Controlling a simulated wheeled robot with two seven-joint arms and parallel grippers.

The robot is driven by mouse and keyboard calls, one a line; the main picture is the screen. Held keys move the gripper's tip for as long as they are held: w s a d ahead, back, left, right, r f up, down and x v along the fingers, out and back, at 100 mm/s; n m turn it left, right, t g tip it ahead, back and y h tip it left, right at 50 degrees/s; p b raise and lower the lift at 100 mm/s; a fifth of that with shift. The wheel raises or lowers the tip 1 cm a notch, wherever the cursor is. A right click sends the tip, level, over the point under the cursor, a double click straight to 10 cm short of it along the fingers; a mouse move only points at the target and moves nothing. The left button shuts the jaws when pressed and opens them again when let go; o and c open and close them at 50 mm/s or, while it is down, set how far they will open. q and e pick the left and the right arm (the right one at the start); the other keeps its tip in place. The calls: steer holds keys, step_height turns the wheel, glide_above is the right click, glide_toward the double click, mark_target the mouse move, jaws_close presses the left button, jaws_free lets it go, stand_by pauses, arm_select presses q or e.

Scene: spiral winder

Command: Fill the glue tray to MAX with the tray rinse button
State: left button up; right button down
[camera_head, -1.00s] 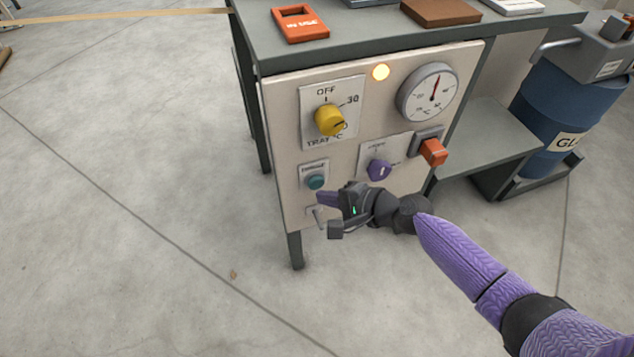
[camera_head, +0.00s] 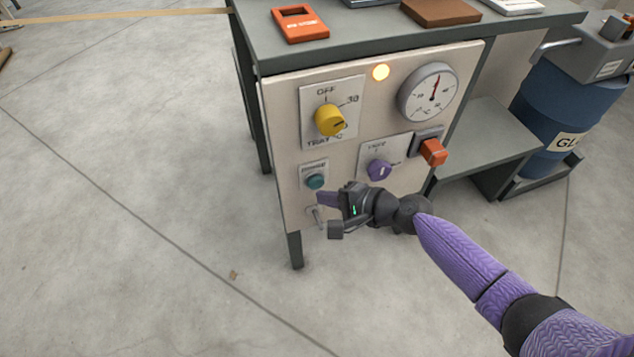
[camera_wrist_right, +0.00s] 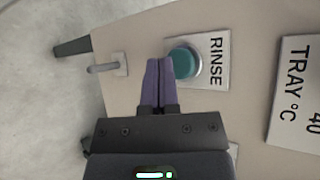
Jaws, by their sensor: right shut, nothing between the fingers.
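The teal rinse button (camera_head: 316,181) sits on a small white plate low on the left of the beige control panel (camera_head: 285,120). In the right wrist view the button (camera_wrist_right: 184,62) stands beside the word RINSE. My right gripper (camera_head: 322,198) is shut and empty, just below the button in the head view. In the right wrist view its purple fingertips (camera_wrist_right: 159,62) lie together right beside the button's rim; I cannot tell whether they touch it. The glue tray and its MAX mark are not recognisable in these views. My left gripper is out of view.
The panel carries a yellow tray temperature knob (camera_head: 329,120), a purple knob (camera_head: 380,170), an orange switch (camera_head: 433,152), a lit lamp (camera_head: 381,72) and a gauge (camera_head: 428,90). A small metal tap (camera_wrist_right: 104,68) sticks out near the button. A blue drum (camera_head: 565,110) stands right.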

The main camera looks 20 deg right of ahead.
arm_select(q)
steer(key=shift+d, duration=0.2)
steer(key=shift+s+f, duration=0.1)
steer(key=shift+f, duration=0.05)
arm_select(e)
steer(key=shift+w, duration=0.5)
arm_select(q)
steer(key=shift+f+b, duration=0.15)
steer(key=shift+b, duration=0.25)
arm_select(e)
steer(key=shift+w, duration=0.35)
stand_by(2.0)
stand_by(3.4)
arm_select(q)
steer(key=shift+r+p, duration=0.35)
steer(key=shift+p, duration=0.05)
arm_select(e)
steer(key=shift+s, duration=0.85)
